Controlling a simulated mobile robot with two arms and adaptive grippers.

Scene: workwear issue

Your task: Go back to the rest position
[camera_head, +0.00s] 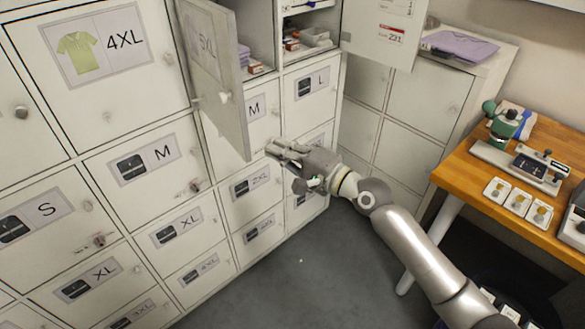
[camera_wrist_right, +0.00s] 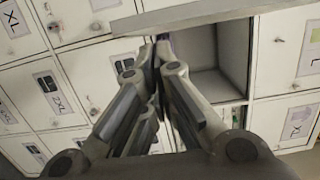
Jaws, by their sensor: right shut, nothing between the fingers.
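My right gripper (camera_head: 276,149) is at the end of my right arm, in front of the locker wall and near the lower edge of an open locker door (camera_head: 222,75). In the right wrist view its fingers (camera_wrist_right: 158,45) meet at the tips and hold nothing. In that view the open door (camera_wrist_right: 190,14) crosses above the fingers, and an open, empty-looking compartment (camera_wrist_right: 212,62) lies behind them. I cannot tell whether the gripper touches the door. My left gripper is in neither view.
Several shut lockers with size labels (camera_head: 145,160) fill the left. Another open door (camera_head: 385,30) stands at the top. A cabinet (camera_head: 430,95) with folded purple cloth (camera_head: 460,46) and a wooden table (camera_head: 465,180) with small devices stand at right. Grey floor (camera_head: 300,270) is clear below.

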